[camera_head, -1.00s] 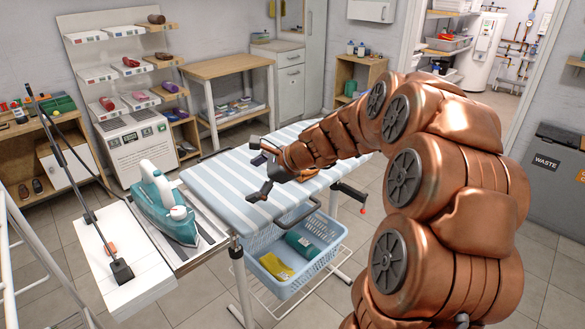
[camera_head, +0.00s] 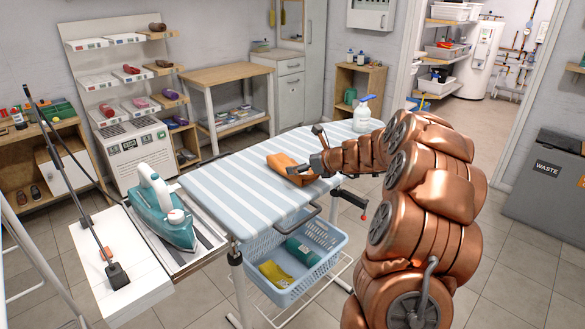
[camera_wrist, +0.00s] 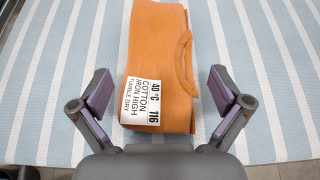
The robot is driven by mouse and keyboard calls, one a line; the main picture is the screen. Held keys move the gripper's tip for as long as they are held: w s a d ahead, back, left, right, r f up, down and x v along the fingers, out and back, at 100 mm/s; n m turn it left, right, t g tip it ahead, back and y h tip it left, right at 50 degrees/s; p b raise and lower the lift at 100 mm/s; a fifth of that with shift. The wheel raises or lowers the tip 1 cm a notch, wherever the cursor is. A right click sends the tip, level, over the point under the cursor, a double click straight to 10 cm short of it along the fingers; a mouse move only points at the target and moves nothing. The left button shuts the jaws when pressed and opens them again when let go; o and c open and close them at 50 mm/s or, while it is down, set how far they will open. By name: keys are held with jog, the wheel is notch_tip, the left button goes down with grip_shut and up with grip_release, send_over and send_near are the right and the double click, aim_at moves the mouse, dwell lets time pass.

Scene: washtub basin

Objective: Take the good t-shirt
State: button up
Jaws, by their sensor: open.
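A folded orange garment (camera_head: 284,163) lies on the striped ironing board (camera_head: 230,190). In the wrist view the orange garment (camera_wrist: 158,40) has a white label reading 40°C, 116, cotton, iron high, tumble dry, and a loop on its right side. My gripper (camera_wrist: 160,90) is open, with one finger on each side of the garment's near end and a gap to both. In the head view my gripper (camera_head: 305,152) is at the garment's right end. A yellow cloth (camera_head: 275,273) and a green cloth (camera_head: 303,251) lie in the blue basket (camera_head: 283,296) below the board.
A teal iron (camera_head: 165,215) stands at the board's left end. A spray bottle (camera_head: 362,115) stands at its far right end. A grey waste bin (camera_head: 545,185) is at the right. Most of the board's left half is clear.

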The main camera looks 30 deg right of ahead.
jog(key=shift+x, duration=2.05)
jog(key=shift+c, duration=0.3)
jog(key=shift+s, duration=0.1)
jog(key=c, duration=0.9)
jog(key=shift+c, duration=0.2)
